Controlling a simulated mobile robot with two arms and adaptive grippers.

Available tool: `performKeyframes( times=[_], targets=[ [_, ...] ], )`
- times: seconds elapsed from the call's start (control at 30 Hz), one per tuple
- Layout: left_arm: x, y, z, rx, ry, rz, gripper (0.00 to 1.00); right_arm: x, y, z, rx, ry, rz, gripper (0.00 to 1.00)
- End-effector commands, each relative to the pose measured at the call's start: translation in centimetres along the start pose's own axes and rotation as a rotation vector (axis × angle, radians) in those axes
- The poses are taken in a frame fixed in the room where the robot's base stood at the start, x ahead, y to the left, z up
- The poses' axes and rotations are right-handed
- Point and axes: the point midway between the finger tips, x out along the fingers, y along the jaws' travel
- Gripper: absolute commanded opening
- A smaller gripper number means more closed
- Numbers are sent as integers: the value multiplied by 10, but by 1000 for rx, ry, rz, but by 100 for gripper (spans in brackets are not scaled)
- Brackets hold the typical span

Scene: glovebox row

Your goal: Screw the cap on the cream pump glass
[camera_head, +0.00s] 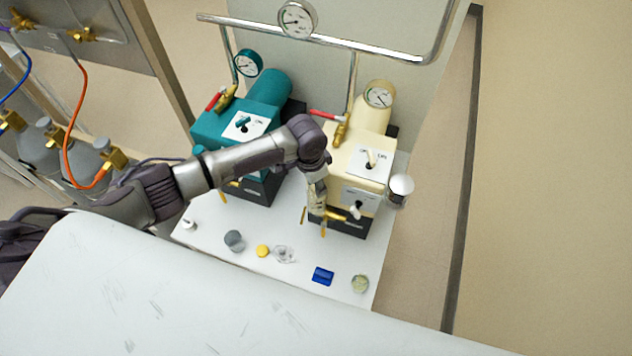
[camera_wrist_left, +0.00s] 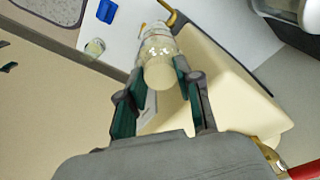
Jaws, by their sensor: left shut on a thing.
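The cream pump (camera_head: 368,160) stands at the right of the pair of pumps. My left gripper (camera_head: 317,190) is in front of its left part. In the left wrist view, my left gripper (camera_wrist_left: 160,70) is shut on a clear, bottle-like thing (camera_wrist_left: 159,48) with a pale base and small white marks. Its far end points toward the white table. A brass fitting shows just past it. A round yellow piece (camera_head: 262,251) and a clear glass-like piece (camera_head: 284,255) lie on the table. I cannot tell which piece is the cap. The pump's glass is not clearly seen. My right gripper is not in view.
A teal pump (camera_head: 255,115) stands to the left. A grey cup (camera_head: 234,240), a blue block (camera_head: 322,276) and a pale green round piece (camera_head: 360,284) stand on the white table (camera_head: 320,247). A silver cylinder (camera_head: 400,188) is at the cream pump's right side.

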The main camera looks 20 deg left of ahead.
Motion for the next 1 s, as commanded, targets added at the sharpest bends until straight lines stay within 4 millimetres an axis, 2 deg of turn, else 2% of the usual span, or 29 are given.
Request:
performKeyframes(
  times=[0.03,0.1,0.27,0.57,1.0],
  targets=[
    [0,0,0,0,1,0,8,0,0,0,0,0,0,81],
    [0,0,0,0,1,0,0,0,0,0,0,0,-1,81],
    [0,-1,0,47,1,5,0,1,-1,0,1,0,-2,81],
    [2,-2,-2,543,3,63,0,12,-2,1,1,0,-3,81],
    [3,-4,-4,1331,5,155,0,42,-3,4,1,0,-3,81]
  ],
)
